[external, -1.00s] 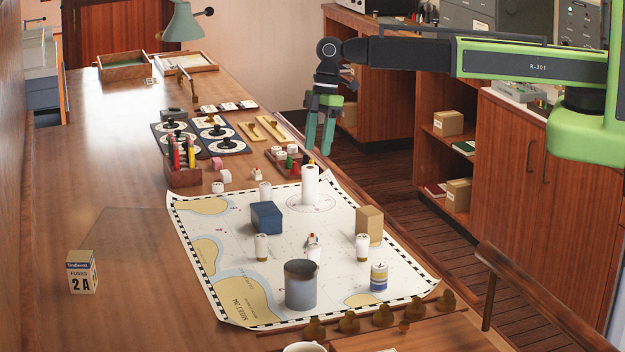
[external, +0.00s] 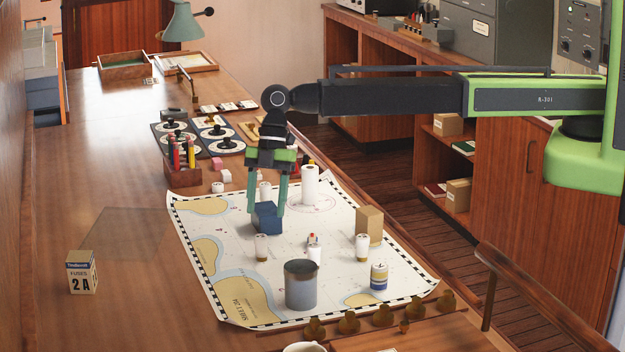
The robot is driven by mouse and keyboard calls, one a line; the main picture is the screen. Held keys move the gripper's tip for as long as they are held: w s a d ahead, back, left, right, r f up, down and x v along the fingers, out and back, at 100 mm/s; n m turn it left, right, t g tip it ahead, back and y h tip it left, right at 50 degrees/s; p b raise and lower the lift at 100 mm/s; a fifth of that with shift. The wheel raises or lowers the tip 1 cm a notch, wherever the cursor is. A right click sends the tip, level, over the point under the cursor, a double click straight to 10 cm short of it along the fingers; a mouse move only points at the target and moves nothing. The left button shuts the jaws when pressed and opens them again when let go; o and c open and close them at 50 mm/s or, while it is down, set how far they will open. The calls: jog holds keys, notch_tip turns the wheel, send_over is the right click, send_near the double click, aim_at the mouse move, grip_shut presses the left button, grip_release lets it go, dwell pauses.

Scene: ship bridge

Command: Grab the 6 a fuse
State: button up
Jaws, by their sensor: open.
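Several white cylinders that look like fuses stand on the chart (external: 225,285); I cannot read a 6 A marking on any. One with a tan band (external: 261,248) is left of centre and a similar one (external: 362,248) is to the right. A wider one with blue and yellow bands (external: 379,277) stands front right. A tall plain white one (external: 310,186) and a small one (external: 265,189) are at the back. My gripper (external: 266,212) is open, pointing down over the dark blue box (external: 266,222), its fingers overlapping it in the picture. I cannot tell whether they touch it.
A grey metal cup (external: 301,285) and a tan box (external: 369,225) stand among the cylinders. A box marked FUSES 2 A (external: 82,273) is at the left. A pencil holder (external: 184,172) is at the chart's back left. The desk's left part is mostly clear.

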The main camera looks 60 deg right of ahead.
aim_at(262, 234)
jog(key=b+x, duration=0.2)
jog(key=x, duration=0.2)
jog(key=shift+d+f, duration=0.1)
jog(key=shift+f, duration=0.1)
jog(key=shift+b, duration=0.3)
jog(key=b+x, duration=0.5)
jog(key=shift+w+f, duration=0.15)
jog(key=shift+f, duration=0.05)
jog(key=shift+r, duration=0.2)
jog(key=shift+c, duration=0.4)
grip_shut()
